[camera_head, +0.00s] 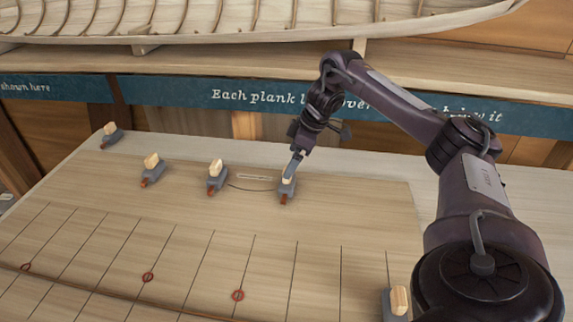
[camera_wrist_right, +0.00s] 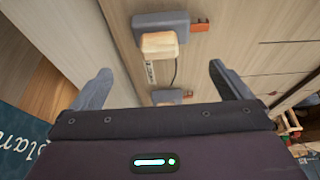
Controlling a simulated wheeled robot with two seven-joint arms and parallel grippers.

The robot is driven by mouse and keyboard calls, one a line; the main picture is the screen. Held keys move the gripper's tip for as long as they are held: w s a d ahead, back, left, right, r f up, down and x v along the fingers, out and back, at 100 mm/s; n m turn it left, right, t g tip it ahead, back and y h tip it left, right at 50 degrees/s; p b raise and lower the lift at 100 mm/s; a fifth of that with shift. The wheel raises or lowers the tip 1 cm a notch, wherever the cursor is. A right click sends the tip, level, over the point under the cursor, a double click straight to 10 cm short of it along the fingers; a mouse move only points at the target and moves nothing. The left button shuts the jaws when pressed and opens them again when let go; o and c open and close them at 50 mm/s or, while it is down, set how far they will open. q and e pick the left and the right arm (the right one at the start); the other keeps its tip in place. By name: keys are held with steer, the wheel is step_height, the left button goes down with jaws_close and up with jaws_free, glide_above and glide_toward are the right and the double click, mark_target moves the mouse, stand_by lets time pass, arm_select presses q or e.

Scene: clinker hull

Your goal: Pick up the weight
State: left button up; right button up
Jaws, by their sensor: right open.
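Several grey weights with pale wooden grips and orange-red tips rest on the sloping wooden board (camera_head: 330,215). One weight (camera_head: 287,192) is right under my right gripper (camera_head: 291,168), which partly hides its top. In the right wrist view this weight (camera_wrist_right: 161,28) lies just ahead of the open fingers (camera_wrist_right: 158,74), its wooden grip lined up between them. Nothing is held. I cannot tell whether a finger touches the weight. Other weights sit to its left: one near (camera_head: 216,178), one farther left (camera_head: 152,171), one at the far corner (camera_head: 111,136). My left gripper is out of view.
Another weight (camera_head: 397,302) is at the board's lower right, close to my right arm. A thin dark curved line runs between the two nearest weights. A blue lettered sign (camera_head: 220,93) and a ribbed hull (camera_head: 250,22) stand behind. The lined front of the board holds red rings (camera_head: 148,277).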

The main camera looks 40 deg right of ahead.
mark_target(286, 184)
steer(key=shift+w+f, duration=0.15)
steer(key=shift+f, duration=0.25)
steer(key=f+b, duration=0.1)
steer(key=a+f+b, duration=0.1)
steer(key=f, duration=0.1)
steer(key=shift+a+f, duration=0.2)
steer(key=shift+p+x, duration=0.3)
steer(key=shift+x, duration=0.8)
steer(key=shift+w+d+f, duration=0.1)
steer(key=shift+w+f, duration=0.2)
steer(key=shift+f, duration=0.2)
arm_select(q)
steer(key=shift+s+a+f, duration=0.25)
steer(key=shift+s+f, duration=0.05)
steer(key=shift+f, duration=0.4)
arm_select(e)
steer(key=shift+r, duration=0.1)
steer(key=c, duration=1)
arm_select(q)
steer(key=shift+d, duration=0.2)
arm_select(e)
steer(key=shift+w, duration=0.1)
steer(key=c, duration=0.6)
steer(key=shift+r, duration=0.1)
steer(key=shift+c, duration=0.2)
